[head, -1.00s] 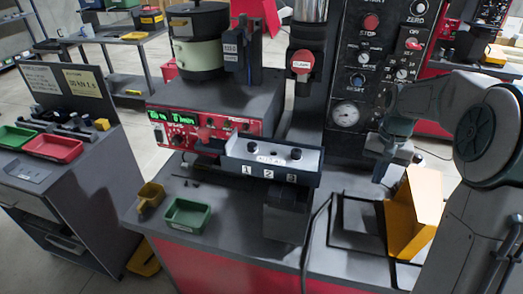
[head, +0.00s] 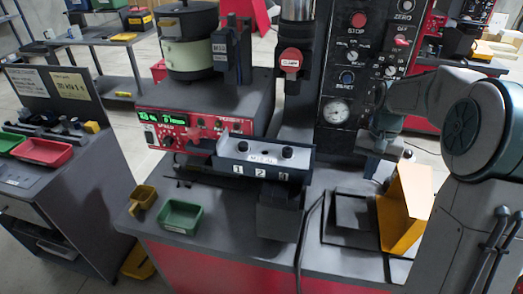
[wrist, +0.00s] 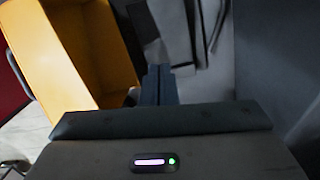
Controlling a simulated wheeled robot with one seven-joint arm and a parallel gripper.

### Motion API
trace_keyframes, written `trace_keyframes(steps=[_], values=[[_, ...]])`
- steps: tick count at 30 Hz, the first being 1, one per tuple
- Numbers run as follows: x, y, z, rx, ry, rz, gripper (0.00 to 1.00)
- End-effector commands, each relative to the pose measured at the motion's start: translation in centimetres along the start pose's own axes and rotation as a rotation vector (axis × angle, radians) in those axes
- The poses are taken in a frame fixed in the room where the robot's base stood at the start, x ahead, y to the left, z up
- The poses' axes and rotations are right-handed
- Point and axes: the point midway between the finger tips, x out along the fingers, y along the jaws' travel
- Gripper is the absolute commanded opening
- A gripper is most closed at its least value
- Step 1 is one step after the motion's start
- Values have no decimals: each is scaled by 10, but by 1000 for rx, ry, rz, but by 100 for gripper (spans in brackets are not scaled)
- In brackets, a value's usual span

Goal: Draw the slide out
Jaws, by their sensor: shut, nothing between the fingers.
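A grey block with two black knobs, a small label and a row of number marks, which looks like the slide (head: 265,158), sits at the middle of the machine's front in the head view. I cannot tell how far out it stands. My gripper (head: 372,166) is to the right of it and well apart, above the bench beside the yellow box. In the wrist view the two dark fingers (wrist: 158,84) are together with nothing between them. The slide does not clearly show in the wrist view.
An open yellow box (head: 406,207) stands close to my gripper, and also fills the wrist view's upper left (wrist: 88,50). A green tray (head: 181,217) and a small yellow scoop (head: 143,196) lie on the bench's left. A control panel (head: 350,90) stands behind.

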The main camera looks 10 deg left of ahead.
Motion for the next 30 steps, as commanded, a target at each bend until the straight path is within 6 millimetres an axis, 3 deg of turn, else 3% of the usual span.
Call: trace_keyframes(steps=[5, 8, 15, 22, 26, 30], values=[[-6, 2, 4, 56, -13, -20, 0], [-22, 5, 17, 225, -59, -89, 0], [-97, 4, 58, 863, -311, -384, 0], [-159, 1, 76, 1213, -546, -591, 0], [-170, 0, 79, 1271, -600, -629, 0], [-162, -10, 80, 1276, -608, -631, 0]])
